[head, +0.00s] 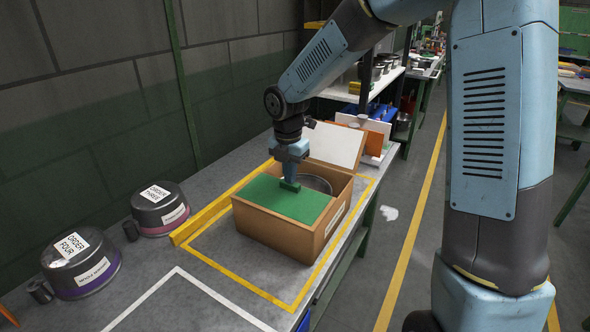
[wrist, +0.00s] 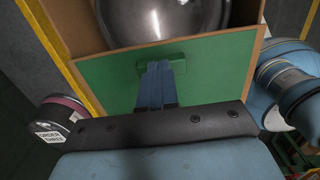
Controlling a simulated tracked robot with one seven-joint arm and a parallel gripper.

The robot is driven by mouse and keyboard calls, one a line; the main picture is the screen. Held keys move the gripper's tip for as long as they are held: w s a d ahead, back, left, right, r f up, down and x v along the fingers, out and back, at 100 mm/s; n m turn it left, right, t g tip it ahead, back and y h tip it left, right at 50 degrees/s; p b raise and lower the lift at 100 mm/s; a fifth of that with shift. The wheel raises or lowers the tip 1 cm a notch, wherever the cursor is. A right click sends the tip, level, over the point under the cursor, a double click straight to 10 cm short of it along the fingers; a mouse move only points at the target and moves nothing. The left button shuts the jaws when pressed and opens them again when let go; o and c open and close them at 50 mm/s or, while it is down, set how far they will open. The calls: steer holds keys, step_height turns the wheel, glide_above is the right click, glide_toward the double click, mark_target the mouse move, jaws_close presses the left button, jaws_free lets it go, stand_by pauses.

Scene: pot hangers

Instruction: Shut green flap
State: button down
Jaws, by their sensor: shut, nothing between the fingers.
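The green flap (head: 283,201) lies nearly flat across the near part of the open brown box (head: 276,242) in the head view. It also fills the middle of the wrist view (wrist: 215,80). My gripper (head: 290,184) is shut and empty, with its fingertips at the flap's upper surface near its inner edge. In the wrist view the blue fingers (wrist: 160,68) point at a small green tab on the flap. A shiny metal pot (wrist: 165,20) sits in the box behind the flap. Whether the fingertips touch the flap is hard to tell.
The box's white-faced flap (head: 335,144) stands open at the back. A yellow rail (head: 215,208) runs along the box's left side. Pots labelled Order Three (head: 160,208) and Order Four (head: 82,264) stand at left. The bench front is clear.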

steer(key=shift+w+f, duration=0.1)
steer(key=shift+f, duration=0.25)
